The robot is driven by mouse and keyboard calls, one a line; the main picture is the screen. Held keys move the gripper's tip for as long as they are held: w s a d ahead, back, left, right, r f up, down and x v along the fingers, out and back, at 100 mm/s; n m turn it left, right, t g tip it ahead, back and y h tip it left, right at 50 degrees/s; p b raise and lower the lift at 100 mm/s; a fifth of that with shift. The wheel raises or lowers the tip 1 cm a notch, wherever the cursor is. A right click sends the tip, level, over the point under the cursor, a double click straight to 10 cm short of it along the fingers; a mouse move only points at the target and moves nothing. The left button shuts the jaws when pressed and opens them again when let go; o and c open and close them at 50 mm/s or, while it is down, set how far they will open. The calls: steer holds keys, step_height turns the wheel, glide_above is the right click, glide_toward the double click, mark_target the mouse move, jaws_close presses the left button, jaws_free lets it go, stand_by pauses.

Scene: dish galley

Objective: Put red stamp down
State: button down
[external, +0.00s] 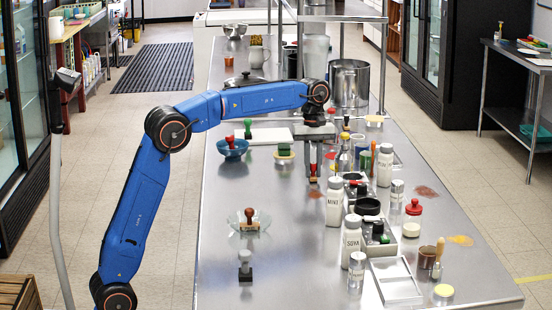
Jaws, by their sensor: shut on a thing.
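My gripper (314,146) points down over the middle of the steel counter, left of the white bottles. It is shut on the red stamp (313,170), held upright below the fingers. The fingers hide the top of its handle. Its lower end is close to the counter top (290,250); I cannot tell whether it touches.
Bottles, jars and dark stamp pads crowd just right of my gripper, including a white bottle (334,202). Left are a blue bowl (231,149), a clear bowl (260,222) with a brown-handled stamp and a grey stamp (245,266). The counter between is clear.

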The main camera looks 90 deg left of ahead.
steer(key=c, duration=1.6)
jaws_free()
steer(key=shift+f, duration=0.1)
steer(key=r, duration=0.4)
steer(key=a+r, duration=0.1)
steer(key=r, duration=0.7)
steer(key=shift+a+r, duration=0.1)
steer(key=shift+a, duration=0.1)
